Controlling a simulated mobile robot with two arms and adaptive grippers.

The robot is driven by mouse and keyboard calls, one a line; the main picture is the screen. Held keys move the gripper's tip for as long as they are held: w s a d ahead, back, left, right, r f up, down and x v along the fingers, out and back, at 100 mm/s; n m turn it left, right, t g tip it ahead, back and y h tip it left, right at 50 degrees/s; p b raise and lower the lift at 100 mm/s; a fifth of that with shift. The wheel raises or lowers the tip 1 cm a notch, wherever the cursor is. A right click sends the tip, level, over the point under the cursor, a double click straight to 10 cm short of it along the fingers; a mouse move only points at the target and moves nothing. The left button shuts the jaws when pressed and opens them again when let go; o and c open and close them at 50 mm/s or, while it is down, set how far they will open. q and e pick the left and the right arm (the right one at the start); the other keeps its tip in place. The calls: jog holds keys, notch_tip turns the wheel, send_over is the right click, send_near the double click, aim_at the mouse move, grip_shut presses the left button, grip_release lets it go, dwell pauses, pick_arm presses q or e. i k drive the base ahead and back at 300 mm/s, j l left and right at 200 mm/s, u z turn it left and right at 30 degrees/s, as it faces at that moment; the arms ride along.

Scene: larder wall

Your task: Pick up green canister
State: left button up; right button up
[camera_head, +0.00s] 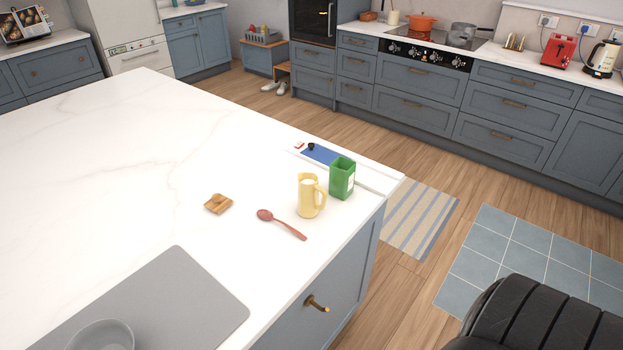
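The green canister (342,178) stands upright near the right corner of the white island counter. It is box-shaped, seems open at the top, and has a pale label on its right side. A yellow jug (308,196) stands just left of it and in front, with its handle toward the canister. Neither of my grippers shows in the head view. A black ribbed part at the bottom right looks like part of my own arm, and no fingers are visible on it.
On the white island counter (130,150) lie a reddish wooden spoon (283,224), a small wooden piece (218,204) and a grey mat (190,295) with a grey bowl (100,336). A blue-topped flat item (322,154) lies behind the canister. Much of the counter's left is clear.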

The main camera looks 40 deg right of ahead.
aim_at(342, 179)
jog(key=z, duration=1.4)
jog(key=l+u, duration=0.15)
jog(key=u, duration=0.2)
jog(key=i+l+u, duration=0.1)
jog(key=u, duration=0.25)
jog(key=i+l+u, duration=0.15)
jog(key=l+u, duration=0.15)
jog(key=l, duration=0.7)
jog(key=l+u, duration=0.3)
jog(key=l, duration=0.7)
